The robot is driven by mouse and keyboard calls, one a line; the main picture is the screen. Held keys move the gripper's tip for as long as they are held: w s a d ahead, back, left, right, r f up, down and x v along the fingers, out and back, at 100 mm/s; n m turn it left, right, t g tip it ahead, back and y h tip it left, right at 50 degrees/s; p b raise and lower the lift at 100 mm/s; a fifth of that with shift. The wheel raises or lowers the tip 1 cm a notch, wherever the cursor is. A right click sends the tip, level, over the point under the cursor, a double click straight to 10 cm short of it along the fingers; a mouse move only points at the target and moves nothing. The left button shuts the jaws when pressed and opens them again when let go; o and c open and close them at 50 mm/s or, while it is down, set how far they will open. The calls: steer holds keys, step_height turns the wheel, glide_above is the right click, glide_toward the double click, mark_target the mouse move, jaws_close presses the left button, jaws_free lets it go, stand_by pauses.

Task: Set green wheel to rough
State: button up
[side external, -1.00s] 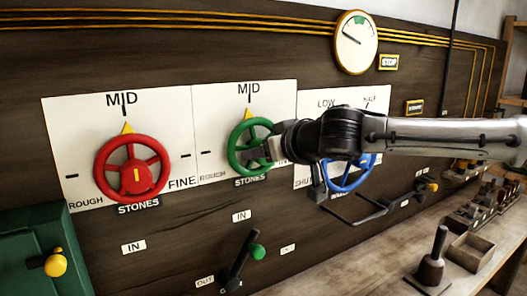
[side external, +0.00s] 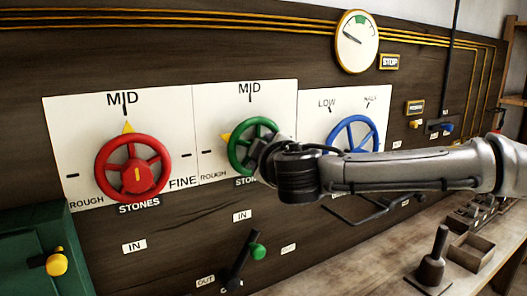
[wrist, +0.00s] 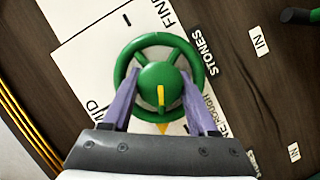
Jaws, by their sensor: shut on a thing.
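The green wheel (side external: 235,152) is on a white plate on the dark panel. Its yellow pointer (side external: 225,138) is at the wheel's upper left, between the MID mark (side external: 249,90) and the ROUGH label (side external: 213,175). In the wrist view, my gripper's purple fingers (wrist: 158,95) are shut on the green wheel (wrist: 158,76), one on each side. The pointer (wrist: 163,128) shows below the rim there, between MID and ROUGH.
A red wheel (side external: 133,168) is to the left, its pointer at MID. A blue wheel (side external: 352,139) is to the right, behind my arm. A green-knobbed lever (side external: 257,251) sticks out below the green wheel. A bench (side external: 370,268) is at lower right.

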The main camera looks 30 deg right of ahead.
steer(key=n+t+h, duration=0.1)
steer(key=n, duration=0.2)
steer(key=shift+n+h, duration=0.3)
steer(key=shift+n, duration=0.1)
steer(key=shift+t, duration=0.3)
steer(key=o, duration=1.4)
steer(key=shift+c, duration=0.2)
steer(key=shift+s, duration=0.1)
steer(key=v, duration=1.3)
steer(key=shift+s+a, duration=0.15)
steer(key=shift+s, duration=0.1)
